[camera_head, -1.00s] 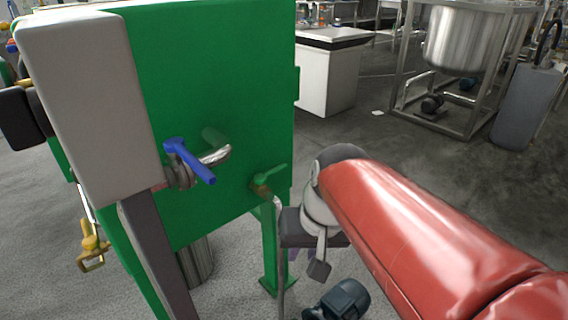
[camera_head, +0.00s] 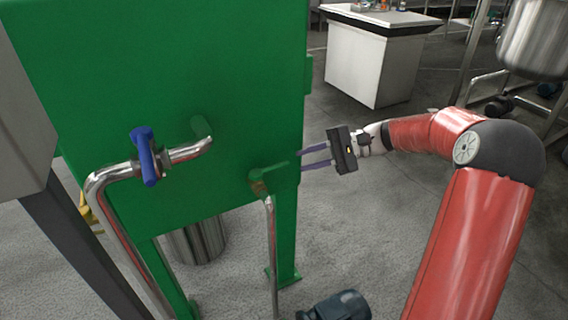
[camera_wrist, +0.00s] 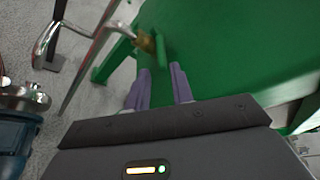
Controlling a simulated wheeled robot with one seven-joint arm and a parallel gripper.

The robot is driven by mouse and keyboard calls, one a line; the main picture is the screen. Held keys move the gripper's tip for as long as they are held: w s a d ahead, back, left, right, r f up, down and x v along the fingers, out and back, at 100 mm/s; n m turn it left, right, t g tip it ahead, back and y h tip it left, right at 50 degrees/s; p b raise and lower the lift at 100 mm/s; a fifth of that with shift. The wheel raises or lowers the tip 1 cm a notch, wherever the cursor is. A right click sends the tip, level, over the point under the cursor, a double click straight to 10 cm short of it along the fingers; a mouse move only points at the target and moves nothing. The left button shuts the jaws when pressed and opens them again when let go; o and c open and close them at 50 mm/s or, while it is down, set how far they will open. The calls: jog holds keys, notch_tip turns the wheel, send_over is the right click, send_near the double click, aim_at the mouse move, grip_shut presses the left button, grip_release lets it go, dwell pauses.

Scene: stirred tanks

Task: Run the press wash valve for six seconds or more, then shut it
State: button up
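A green-handled valve (camera_head: 272,177) with a brass body sits low on the right part of the green press housing (camera_head: 240,65), above a thin steel pipe. A blue-handled valve (camera_head: 147,157) sits further left on a bent steel pipe. I cannot tell from any label which is the press wash valve. My gripper (camera_head: 301,160) is right of the green handle, its two purple fingers pointing left at it. The fingers are parted and hold nothing. In the wrist view the green handle (camera_wrist: 162,50) lies just ahead of the gap between my fingertips (camera_wrist: 159,70), apparently not gripped.
A dark motor (camera_head: 340,305) stands on the floor below. A metal drum (camera_head: 197,240) is under the housing. A grey panel (camera_head: 18,130) edges the left side. A white cabinet (camera_head: 365,62) and a steel tank (camera_head: 535,40) stand behind. Floor right of the housing is open.

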aim_at(288, 164)
jog(key=shift+x, duration=3.85)
jog(key=shift+w, duration=0.1)
grip_shut()
